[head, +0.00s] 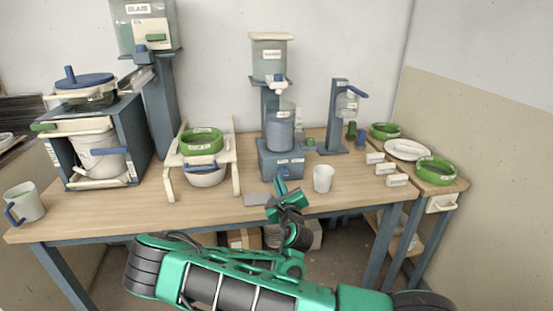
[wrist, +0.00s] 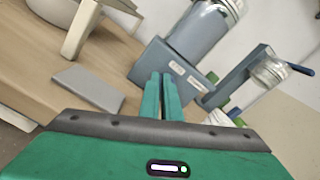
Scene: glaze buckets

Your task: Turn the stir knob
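The mixer's blue base (head: 281,160) stands at the middle back of the table under a grey-blue container (head: 279,130); the base also shows in the wrist view (wrist: 158,66). A small blue part that looks like the stir knob (head: 282,172) is on the base's front, below two small labels too small to read. My green gripper (head: 284,186) is just in front of it. In the wrist view my two fingers (wrist: 160,78) lie almost together and point at the base, with only a thin gap. The knob is hidden behind them there, and I cannot tell whether they touch it.
A white cup (head: 323,179) stands close to the right of my gripper. A flat grey plate (head: 257,200) lies to the left, also in the wrist view (wrist: 88,88). A stand with bowls (head: 203,160) is farther left. Small labelled blocks (head: 386,168) and a dispenser (head: 337,125) are right.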

